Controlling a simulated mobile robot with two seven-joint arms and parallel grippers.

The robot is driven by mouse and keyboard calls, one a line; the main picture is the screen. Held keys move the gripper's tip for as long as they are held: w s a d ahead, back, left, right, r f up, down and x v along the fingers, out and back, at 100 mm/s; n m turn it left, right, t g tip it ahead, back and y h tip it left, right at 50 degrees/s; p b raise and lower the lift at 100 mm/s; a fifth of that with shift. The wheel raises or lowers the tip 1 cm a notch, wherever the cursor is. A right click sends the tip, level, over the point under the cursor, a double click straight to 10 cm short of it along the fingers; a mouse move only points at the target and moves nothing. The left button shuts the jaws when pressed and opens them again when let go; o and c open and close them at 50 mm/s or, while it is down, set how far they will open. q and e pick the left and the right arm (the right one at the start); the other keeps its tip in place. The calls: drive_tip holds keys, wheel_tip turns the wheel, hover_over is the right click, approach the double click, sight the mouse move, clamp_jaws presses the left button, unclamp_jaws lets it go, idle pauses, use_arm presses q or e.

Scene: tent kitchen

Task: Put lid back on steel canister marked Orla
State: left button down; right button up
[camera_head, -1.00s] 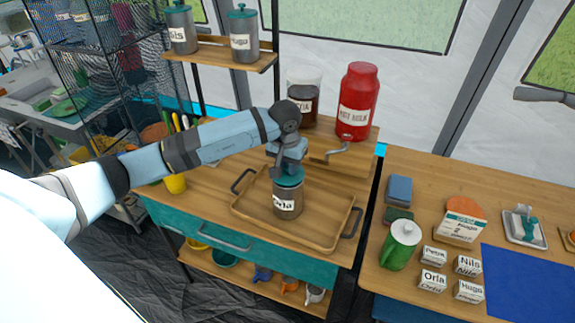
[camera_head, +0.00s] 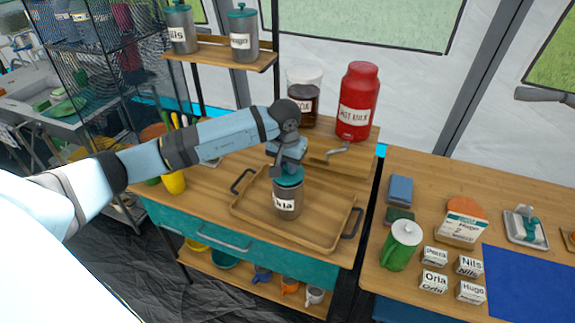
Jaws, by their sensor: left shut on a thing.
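The steel canister marked Orla (camera_head: 287,203) stands upright on a wooden tray (camera_head: 322,236) on the cart. Its teal lid (camera_head: 289,179) sits at the canister's mouth, right under my left gripper (camera_head: 287,168). My left gripper points down and is shut on the lid from above. Whether the lid is fully seated cannot be told, as the gripper hides its top. My right gripper is not in view.
Two lidded canisters (camera_head: 244,42) stand on the shelf above. A red hot-milk jar (camera_head: 358,102) and a cocoa jar (camera_head: 303,97) stand behind the tray. A green jug (camera_head: 401,246) and name boxes (camera_head: 433,281) are on the right table.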

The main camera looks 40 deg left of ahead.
use_arm(q)
drive_tip(key=shift+f+b, duration=0.2)
drive_tip(key=shift+b, duration=0.5)
idle(1.1)
idle(0.4)
drive_tip(key=shift+c, duration=2.1)
unclamp_jaws()
drive_tip(key=shift+r, duration=0.2)
drive_tip(key=shift+r+p, duration=1.4)
drive_tip(key=shift+r, duration=1.95)
clamp_jaws()
